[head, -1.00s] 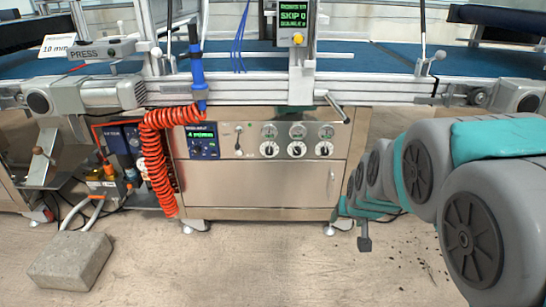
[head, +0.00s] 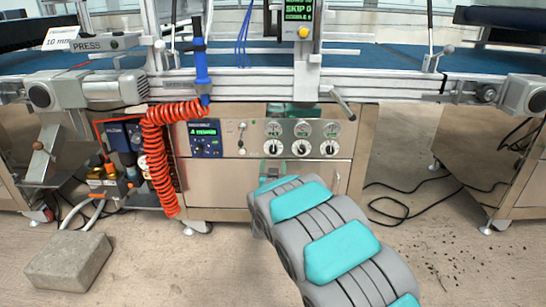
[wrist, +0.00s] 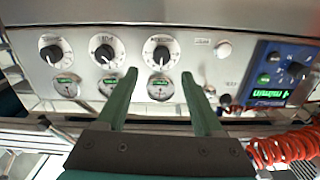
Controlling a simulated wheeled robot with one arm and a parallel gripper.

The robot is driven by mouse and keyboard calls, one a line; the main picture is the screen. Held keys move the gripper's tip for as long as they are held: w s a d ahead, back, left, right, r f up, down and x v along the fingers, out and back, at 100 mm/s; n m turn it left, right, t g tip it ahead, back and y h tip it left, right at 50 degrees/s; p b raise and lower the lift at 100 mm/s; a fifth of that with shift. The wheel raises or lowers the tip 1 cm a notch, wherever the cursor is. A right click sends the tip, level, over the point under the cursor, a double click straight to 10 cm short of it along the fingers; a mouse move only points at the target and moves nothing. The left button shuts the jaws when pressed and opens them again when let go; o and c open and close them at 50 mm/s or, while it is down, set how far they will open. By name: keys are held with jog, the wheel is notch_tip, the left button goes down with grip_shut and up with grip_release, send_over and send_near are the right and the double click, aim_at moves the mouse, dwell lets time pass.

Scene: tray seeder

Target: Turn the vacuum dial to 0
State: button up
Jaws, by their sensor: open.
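A steel panel carries three black knobs on round white scales. In the wrist view, which shows the panel upside down, these are a left dial (wrist: 51,50), a middle dial (wrist: 103,51) and a right dial (wrist: 160,50). Their labels are too small to read, so I cannot tell which is vacuum. In the head view the right one is the leftmost dial (head: 272,148). My gripper (wrist: 158,74) is open and empty, its two green fingers flanking a small gauge (wrist: 160,89) beside the right dial. No contact with a knob shows.
A blue controller (head: 205,138) with a green display sits left of the dials, a small switch (head: 241,138) between. An orange coiled hose (head: 158,160) hangs further left. The conveyor frame (head: 240,88) runs above the panel. A concrete block (head: 68,262) lies on the floor.

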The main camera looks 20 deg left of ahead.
aim_at(273, 151)
jog(key=shift+x, duration=3.95)
jog(key=shift+a, duration=0.15)
jog(key=shift+c, duration=0.3)
grip_shut()
